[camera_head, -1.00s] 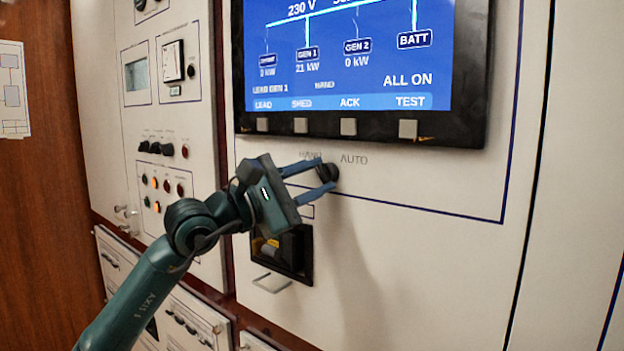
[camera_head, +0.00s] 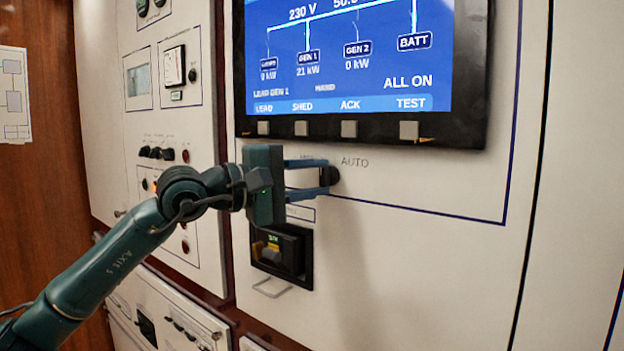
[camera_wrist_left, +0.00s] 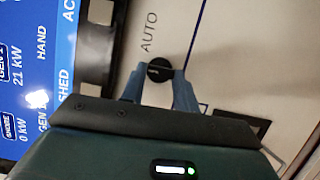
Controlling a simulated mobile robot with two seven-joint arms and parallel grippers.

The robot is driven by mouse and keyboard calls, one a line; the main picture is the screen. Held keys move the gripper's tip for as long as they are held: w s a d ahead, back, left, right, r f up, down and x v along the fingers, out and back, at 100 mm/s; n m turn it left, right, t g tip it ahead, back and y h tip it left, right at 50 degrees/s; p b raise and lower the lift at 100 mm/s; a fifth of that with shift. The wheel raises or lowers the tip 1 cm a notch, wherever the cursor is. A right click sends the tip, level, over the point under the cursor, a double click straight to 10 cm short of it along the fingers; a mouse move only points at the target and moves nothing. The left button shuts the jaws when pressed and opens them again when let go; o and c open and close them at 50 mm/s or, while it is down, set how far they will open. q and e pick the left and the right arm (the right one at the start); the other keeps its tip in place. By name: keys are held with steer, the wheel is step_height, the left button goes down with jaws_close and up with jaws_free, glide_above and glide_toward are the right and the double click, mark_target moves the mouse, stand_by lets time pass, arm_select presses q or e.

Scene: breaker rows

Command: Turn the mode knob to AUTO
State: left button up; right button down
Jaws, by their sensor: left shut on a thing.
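The black round mode knob (camera_head: 329,175) sits on the pale panel below the screen, with the AUTO label (camera_head: 355,162) to its upper right. The HAND label at its upper left is mostly hidden by my gripper. My left gripper (camera_head: 326,176) comes in from the left with its blue fingers shut on the knob. In the left wrist view the knob (camera_wrist_left: 159,70) sits between the two fingertips, and the AUTO label (camera_wrist_left: 149,32) is above it. The screen (camera_head: 350,55) shows the word HAND in small letters. My right gripper is not in view.
A row of grey buttons (camera_head: 349,129) runs along the screen's lower frame, just above the gripper. A recessed black box with a yellow part (camera_head: 283,254) and a wire handle (camera_head: 271,288) lie below. The panel to the right is clear.

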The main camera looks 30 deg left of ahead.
arm_select(q)
steer(key=shift+r+m+g+p, duration=0.3)
steer(key=shift+m+p, duration=0.2)
steer(key=shift+m, duration=0.4)
steer(key=shift+r+m+g+y+p, duration=0.1)
steer(key=shift+m+g+y+p, duration=0.35)
steer(key=shift+m+p, duration=0.45)
steer(key=shift+d+m+y+p, duration=0.1)
steer(key=shift+m+y+p, duration=0.4)
steer(key=shift+m, duration=0.4)
steer(key=shift+m+g+p, duration=0.25)
steer(key=shift+m+p, duration=0.05)
steer(key=shift+m, duration=0.1)
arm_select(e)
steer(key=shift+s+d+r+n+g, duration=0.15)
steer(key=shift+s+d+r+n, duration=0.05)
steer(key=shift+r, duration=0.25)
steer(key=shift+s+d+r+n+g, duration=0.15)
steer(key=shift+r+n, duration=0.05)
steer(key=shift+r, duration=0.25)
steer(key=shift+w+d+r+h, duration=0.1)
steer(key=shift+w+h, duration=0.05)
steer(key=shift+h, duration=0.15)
arm_select(q)
steer(key=o, duration=1)
steer(key=shift+c, duration=0.2)
